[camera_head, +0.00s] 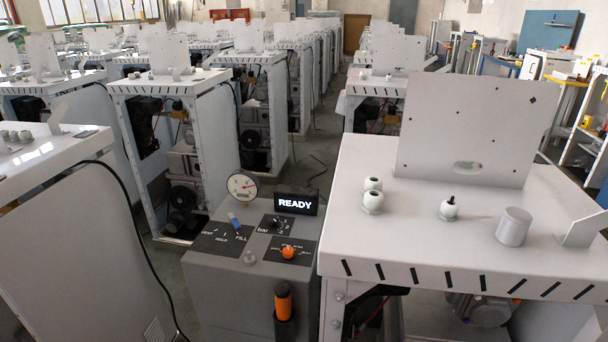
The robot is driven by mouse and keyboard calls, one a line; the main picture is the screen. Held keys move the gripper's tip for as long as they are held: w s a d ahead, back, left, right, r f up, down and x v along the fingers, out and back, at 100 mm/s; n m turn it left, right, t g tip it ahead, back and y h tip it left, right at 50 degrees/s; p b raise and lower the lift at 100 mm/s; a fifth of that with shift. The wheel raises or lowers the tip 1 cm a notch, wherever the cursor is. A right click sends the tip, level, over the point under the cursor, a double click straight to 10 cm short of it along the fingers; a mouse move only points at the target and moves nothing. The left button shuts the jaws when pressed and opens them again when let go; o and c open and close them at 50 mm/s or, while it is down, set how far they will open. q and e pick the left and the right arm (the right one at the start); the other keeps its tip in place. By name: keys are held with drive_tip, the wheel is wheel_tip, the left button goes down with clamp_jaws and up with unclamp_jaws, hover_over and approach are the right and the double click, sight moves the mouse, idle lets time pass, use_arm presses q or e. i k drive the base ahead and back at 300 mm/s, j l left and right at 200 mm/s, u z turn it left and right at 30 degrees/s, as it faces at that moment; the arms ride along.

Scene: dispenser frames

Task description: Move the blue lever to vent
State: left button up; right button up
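A small blue lever (234,221) stands on a dark label plate (219,239) on top of a grey dispenser unit (225,285). The plate is lettered VENT at its left, HOLD in the middle and FILL at its right. The lever sits near the plate's upper right edge and its tip leans up and left. I cannot tell exactly which mark it is set to. Neither my left nor my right gripper is in view.
A round gauge (242,186) and a black display reading READY (297,204) stand behind the lever. A white bench (360,240) rises close at right.

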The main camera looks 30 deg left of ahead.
sight(233, 220)
drive_tip(key=u, duration=1.4)
